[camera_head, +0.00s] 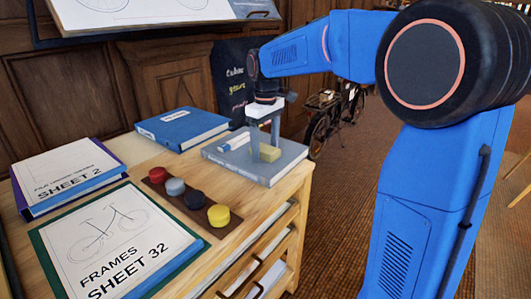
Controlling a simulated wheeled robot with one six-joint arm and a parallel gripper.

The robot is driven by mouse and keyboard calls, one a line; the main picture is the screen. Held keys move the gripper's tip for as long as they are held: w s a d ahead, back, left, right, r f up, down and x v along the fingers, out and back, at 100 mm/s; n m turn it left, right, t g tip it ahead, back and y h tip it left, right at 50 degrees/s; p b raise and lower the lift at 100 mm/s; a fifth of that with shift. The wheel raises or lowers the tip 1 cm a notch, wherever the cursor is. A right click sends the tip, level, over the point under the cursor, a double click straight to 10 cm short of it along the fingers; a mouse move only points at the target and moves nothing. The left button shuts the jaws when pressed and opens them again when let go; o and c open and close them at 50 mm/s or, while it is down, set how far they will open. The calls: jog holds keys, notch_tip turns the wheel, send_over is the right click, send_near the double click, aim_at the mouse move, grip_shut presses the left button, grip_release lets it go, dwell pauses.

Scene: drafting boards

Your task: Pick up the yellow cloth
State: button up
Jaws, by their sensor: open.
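A small dull-yellow piece (270,153), which looks like the yellow cloth, lies on top of a grey binder (285,170) at the right end of the wooden cabinet top. My gripper (264,143) points down above the binder, with its fingers apart at the far side of the yellow piece. The gripper is open and appears to hold nothing. I cannot tell whether a finger touches the yellow piece.
A white and blue item (235,142) lies on the binder, left of my gripper. A brown strip (157,181) bears several round pieces, including a yellow one (218,215). A blue binder (181,128) and sheet-topped folders (110,245) cover much of the cabinet top (146,155).

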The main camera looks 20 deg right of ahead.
aim_at(265, 148)
jog(key=c, duration=1.1)
notch_tip(265, 148, up, 10)
jog(key=shift+r, duration=0.1)
